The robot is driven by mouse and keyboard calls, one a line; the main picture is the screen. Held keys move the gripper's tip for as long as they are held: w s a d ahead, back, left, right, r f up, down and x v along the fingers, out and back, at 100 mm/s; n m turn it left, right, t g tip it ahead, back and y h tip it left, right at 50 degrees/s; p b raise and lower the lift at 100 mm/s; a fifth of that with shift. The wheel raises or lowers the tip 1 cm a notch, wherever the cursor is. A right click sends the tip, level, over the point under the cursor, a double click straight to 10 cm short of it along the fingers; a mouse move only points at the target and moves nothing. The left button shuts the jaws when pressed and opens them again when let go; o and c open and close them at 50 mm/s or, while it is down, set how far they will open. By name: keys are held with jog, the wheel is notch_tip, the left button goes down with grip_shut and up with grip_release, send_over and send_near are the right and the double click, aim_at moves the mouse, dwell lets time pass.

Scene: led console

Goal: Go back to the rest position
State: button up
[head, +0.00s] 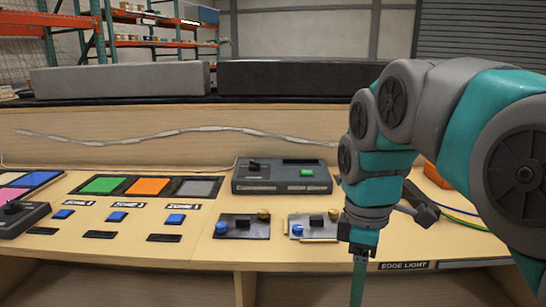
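My arm reaches in from the right side of the head view, with grey and teal joints, and bends down over the right part of the wooden console (215,255). My gripper (358,285) points down in front of the console's front edge. Only a narrow teal finger part shows below its dark wrist, so I cannot tell whether it is open or shut. No held object is visible.
Zone panels in green (103,185), orange (148,187) and grey lie left, with blue buttons (117,217) below. Two small control plates (243,227) (311,228) sit left of my gripper. A dark control box (283,177) stands behind them. An orange object (437,177) is partly hidden by my arm.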

jog(key=s+f+m+g, duration=0.1)
jog(key=s+f+m, duration=1.2)
jog(key=s+f, duration=0.2)
jog(key=s, duration=0.2)
jog(key=shift+s+d, duration=0.35)
jog(key=shift+s, duration=0.05)
